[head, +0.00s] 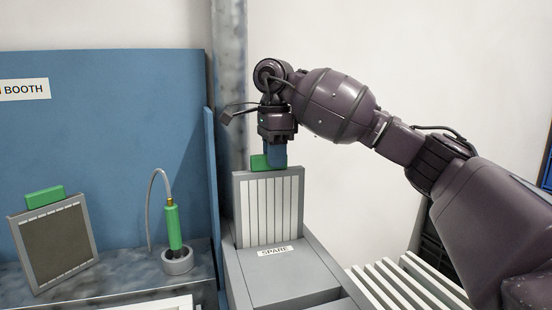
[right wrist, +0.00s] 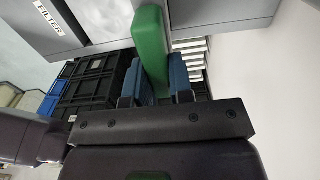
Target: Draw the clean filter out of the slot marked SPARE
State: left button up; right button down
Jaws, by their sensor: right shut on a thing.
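The clean filter (head: 269,208) is a light pleated panel in a grey frame. It stands upright in the slot of the grey box with the SPARE label (head: 275,252); its lower edge is hidden in the box. My right gripper (head: 275,158) is above the filter, pointing down, shut on the filter's green tab. The tab (right wrist: 151,48) shows between the two blue fingers in the right wrist view. My left gripper is not in view.
A dark filter (head: 55,245) with a green tab leans against the blue booth panel (head: 120,140) at left. A green tool (head: 173,225) with a hose stands in a grey holder (head: 177,263). A grey post (head: 229,90) rises behind the filter. Black crates (right wrist: 95,85) show in the right wrist view.

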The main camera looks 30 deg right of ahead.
jog(key=shift+r+p, duration=0.35)
jog(key=shift+r, duration=0.55)
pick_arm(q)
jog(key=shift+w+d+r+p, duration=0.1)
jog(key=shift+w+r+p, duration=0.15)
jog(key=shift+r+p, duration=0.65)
pick_arm(e)
jog(key=shift+r, duration=1.2)
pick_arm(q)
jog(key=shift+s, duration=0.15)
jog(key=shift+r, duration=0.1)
pick_arm(e)
jog(key=shift+s+r+p, duration=0.1)
jog(key=shift+r+p, duration=0.65)
jog(key=shift+r, duration=0.9)
jog(key=shift+r+p, duration=0.3)
jog(key=shift+r, duration=0.15)
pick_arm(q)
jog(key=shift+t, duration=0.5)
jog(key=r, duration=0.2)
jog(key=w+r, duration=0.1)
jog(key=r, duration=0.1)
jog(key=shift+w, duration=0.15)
pick_arm(e)
jog(key=shift+f, duration=0.1)
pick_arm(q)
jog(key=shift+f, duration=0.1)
pick_arm(e)
jog(key=shift+f, duration=0.1)
